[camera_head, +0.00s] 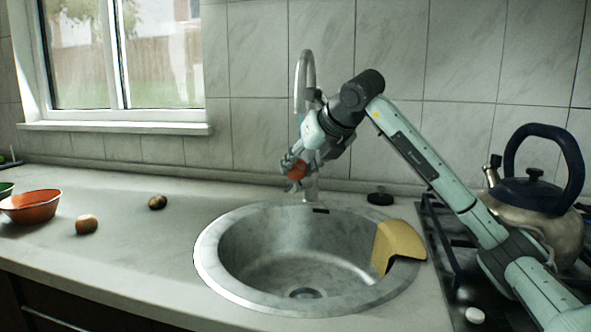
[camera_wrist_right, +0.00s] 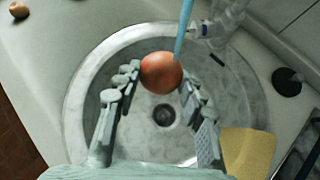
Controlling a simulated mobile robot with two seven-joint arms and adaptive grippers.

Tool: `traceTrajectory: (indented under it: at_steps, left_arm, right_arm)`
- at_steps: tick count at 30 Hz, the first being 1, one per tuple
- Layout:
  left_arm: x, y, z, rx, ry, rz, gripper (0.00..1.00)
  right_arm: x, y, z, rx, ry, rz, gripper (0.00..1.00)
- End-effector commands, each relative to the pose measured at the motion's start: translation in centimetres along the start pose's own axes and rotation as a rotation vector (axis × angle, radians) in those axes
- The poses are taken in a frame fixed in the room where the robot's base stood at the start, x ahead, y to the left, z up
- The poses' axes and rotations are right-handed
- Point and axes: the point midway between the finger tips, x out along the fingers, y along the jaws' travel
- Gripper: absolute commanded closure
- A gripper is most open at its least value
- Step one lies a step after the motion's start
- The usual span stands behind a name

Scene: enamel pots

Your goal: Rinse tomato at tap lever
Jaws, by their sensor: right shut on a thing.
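The tomato (camera_head: 297,171) is red and round, held between the fingers of my right gripper (camera_head: 294,166) above the back of the sink. In the right wrist view, the tomato (camera_wrist_right: 161,71) sits between the fingertips of the right gripper (camera_wrist_right: 159,79). A light blue streak (camera_wrist_right: 183,30), which looks like running water, reaches the tomato's upper right side there. The curved tap (camera_head: 308,72) rises behind my gripper, which hides part of it. The tap base (camera_wrist_right: 222,20) shows in the right wrist view; I cannot make out the lever clearly. My left gripper is not in view.
A round steel sink (camera_head: 208,258) has a yellow cloth or sponge (camera_head: 399,242) on its right rim. A kettle (camera_head: 535,195) stands right on the hob. An orange bowl (camera_head: 30,207), a brownish round item (camera_head: 86,224) and a dark one (camera_head: 157,202) lie left. A black disc (camera_head: 380,198) sits behind.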

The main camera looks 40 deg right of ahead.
Motion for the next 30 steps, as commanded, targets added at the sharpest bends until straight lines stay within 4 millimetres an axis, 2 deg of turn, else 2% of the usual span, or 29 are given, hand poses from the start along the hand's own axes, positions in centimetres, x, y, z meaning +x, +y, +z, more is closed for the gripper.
traceTrajectory:
  at_steps: [13,30]
  left_arm:
    - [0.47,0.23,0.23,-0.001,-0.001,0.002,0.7]
    - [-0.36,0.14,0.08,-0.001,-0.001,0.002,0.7]
  right_arm:
    - [-0.51,-0.71,-0.3,-0.001,0.0,0.0,0.9]
    - [0.15,0.22,0.09,0.0,0.0,0.0,0.9]
